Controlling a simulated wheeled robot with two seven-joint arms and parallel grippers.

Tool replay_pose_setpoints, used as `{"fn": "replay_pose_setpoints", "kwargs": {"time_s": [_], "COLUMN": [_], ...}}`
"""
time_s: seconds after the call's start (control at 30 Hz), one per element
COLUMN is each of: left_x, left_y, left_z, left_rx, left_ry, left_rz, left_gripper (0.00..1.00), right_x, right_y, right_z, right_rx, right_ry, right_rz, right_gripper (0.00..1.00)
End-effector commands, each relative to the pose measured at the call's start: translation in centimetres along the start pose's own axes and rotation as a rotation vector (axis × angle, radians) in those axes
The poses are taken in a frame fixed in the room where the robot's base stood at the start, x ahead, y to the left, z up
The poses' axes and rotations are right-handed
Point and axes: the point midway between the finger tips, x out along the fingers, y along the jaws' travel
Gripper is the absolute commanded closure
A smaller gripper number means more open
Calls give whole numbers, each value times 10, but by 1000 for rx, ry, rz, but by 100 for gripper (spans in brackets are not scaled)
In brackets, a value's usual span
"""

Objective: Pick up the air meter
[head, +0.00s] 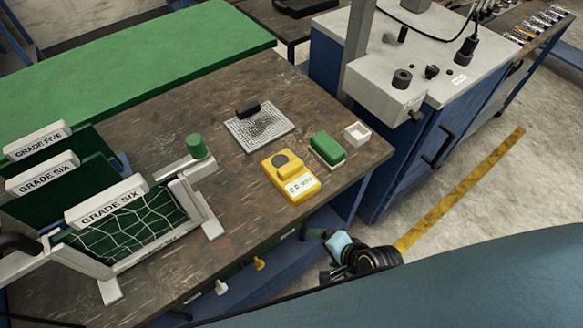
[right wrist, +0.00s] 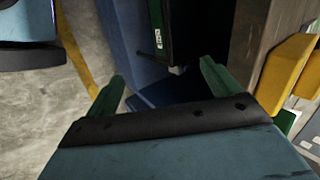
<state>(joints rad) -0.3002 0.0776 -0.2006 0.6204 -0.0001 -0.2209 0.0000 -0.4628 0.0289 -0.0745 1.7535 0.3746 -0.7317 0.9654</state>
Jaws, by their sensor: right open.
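The air meter (head: 289,177) is a yellow handheld device with a dark round top part and a pale display. It lies on the brown worktable near its right front edge. In the right wrist view a yellow body (right wrist: 288,68), apparently the meter, is cut off at the right edge. My right gripper (head: 328,256) is beyond the table's front edge, below and to the right of the meter, apart from it. Its two green fingers (right wrist: 163,90) are spread with nothing between them. My left gripper is not in view.
A stand with graded green panels (head: 125,215) is at left. A blue cabinet (head: 405,150) stands right of the table.

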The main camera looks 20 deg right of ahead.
Motion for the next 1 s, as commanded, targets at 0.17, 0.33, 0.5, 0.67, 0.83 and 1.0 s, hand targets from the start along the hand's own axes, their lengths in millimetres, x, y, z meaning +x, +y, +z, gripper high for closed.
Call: {"fn": "replay_pose_setpoints", "kwargs": {"time_s": [0.17, 0.33, 0.5, 0.67, 0.83, 1.0], "left_x": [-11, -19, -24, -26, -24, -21], "left_y": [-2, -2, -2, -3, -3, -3], "left_z": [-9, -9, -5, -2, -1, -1], "left_rx": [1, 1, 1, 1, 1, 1], "left_ry": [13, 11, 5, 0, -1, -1], "left_rz": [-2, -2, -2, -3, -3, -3], "left_gripper": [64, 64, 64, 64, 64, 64], "right_x": [-27, -56, -80, -88, -69, -40], "right_y": [-60, -106, -137, -149, -164, -180], "right_z": [-8, -20, -31, -38, -41, -46], "right_rx": [554, 1045, 1413, 1572, 1596, 1595], "right_ry": [-37, -138, -258, -322, -336, -334], "right_rz": [-199, -363, -475, -518, -524, -523], "right_gripper": [11, 11, 11, 11, 11, 11]}}
